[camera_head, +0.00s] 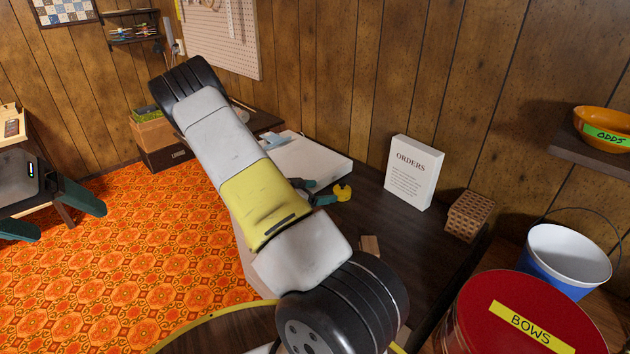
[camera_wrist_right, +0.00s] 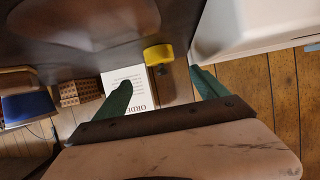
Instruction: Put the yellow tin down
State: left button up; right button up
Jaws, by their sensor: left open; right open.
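The small yellow tin (camera_head: 342,192) is on the dark table, near the white slab, partly hidden by my right gripper (camera_head: 316,192). In the right wrist view the yellow tin (camera_wrist_right: 158,54) lies just beyond and between the spread teal fingers of the right gripper (camera_wrist_right: 163,90), with clear gaps at both sides. The right gripper is open and holds nothing. My left gripper (camera_head: 62,215) is open and empty over the orange carpet at the far left.
The white ORDERS sign (camera_head: 412,172), a perforated brown block (camera_head: 468,215) and a small wooden piece (camera_head: 370,245) stand on the table. A white slab (camera_head: 300,160) lies behind the gripper. The red BOWS tin (camera_head: 470,300) and blue bucket (camera_head: 555,280) are at right.

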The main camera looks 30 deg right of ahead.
aim_at(340, 190)
jog(key=x, duration=1)
jog(key=shift+f, duration=0.35)
jog(key=c, duration=1.7)
jog(key=shift+w+r, duration=0.1)
jog(key=shift+r, duration=0.05)
